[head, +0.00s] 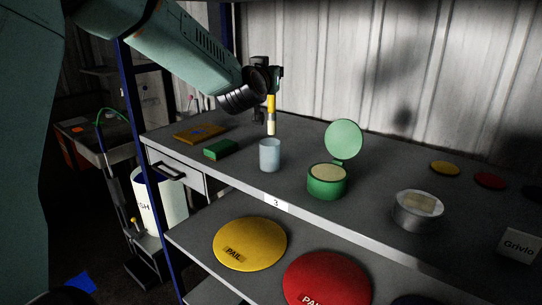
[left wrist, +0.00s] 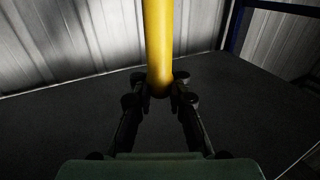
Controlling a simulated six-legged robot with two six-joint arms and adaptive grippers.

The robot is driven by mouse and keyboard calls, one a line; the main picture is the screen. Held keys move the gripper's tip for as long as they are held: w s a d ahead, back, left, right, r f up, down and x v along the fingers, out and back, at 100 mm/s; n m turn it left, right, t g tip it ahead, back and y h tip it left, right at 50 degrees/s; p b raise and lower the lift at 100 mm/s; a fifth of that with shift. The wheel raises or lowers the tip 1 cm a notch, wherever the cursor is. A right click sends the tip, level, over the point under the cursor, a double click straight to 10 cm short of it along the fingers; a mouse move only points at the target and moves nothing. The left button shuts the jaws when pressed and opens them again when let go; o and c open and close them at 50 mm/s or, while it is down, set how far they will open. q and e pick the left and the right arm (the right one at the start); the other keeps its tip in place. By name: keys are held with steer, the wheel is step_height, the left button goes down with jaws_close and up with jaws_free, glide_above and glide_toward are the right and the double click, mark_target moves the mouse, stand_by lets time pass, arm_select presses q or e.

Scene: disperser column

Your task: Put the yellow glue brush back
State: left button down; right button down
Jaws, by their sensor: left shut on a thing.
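My left gripper (head: 270,88) is shut on the yellow glue brush (head: 271,104), held upright with its pale bristle end down. In the left wrist view the brush (left wrist: 159,45) stands between the two fingertips (left wrist: 160,88). A light blue cup (head: 270,155) stands on the shelf just below the brush. The brush tip appears above or slightly behind the cup's rim; I cannot tell its exact depth. The cup does not show in the left wrist view. My right gripper is not in view.
A green pot (head: 327,185) with its round lid (head: 343,139) raised stands right of the cup. A metal tin (head: 418,210) is further right. A green block (head: 221,149) and an orange-yellow flat piece (head: 199,132) lie left. Yellow (head: 250,243) and red discs (head: 327,280) lie on the lower shelf.

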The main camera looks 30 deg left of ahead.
mark_target(269, 112)
arm_select(q)
steer(key=f, duration=0.5)
steer(key=shift+s+a+f, duration=0.3)
steer(key=shift+a+f, duration=0.05)
steer(key=shift+a, duration=0.05)
steer(key=shift+w+d+f, duration=0.15)
steer(key=shift+d+f, duration=0.05)
steer(key=shift+f, duration=0.4)
step_height(269, 112, down, 3)
steer(key=shift+d+r+p, duration=0.1)
steer(key=shift+p, duration=0.25)
steer(key=shift+a, duration=0.25)
steer(key=shift+f, duration=0.25)
steer(key=c, duration=1.5)
jaws_free()
steer(key=shift+d, duration=0.25)
steer(key=shift+o, duration=1)
steer(key=shift+a, duration=0.2)
